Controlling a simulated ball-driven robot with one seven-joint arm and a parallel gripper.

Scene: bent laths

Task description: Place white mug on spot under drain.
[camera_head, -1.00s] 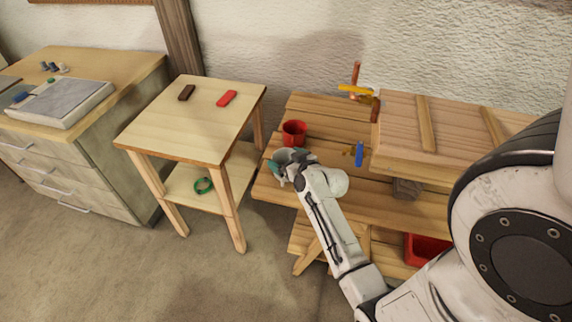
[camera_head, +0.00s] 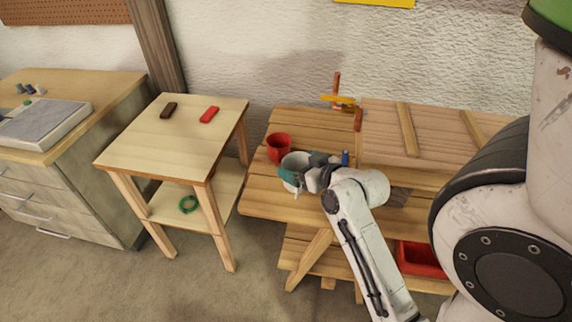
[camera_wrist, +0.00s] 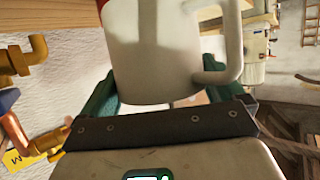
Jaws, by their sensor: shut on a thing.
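My gripper (camera_head: 290,177) is shut on the white mug (camera_head: 296,161) above the front left part of the slatted wooden bench (camera_head: 262,208). In the wrist view the white mug (camera_wrist: 150,45) sits between the green fingers, its handle on the right. The mug's top is cut off there, and its exact tilt is unclear. A yellow-orange pipe fitting (camera_head: 340,102), perhaps the drain, stands at the back of the bench, right of and behind the mug. A brass pipe elbow (camera_wrist: 35,65) shows at the left of the wrist view. I cannot make out a marked spot under it.
A red cup (camera_head: 278,147) stands close behind and left of the mug. A small blue object (camera_head: 345,158) is right of my gripper. A large wooden box top (camera_head: 385,130) fills the bench's right. A side table (camera_head: 150,140) stands left, with a gap between.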

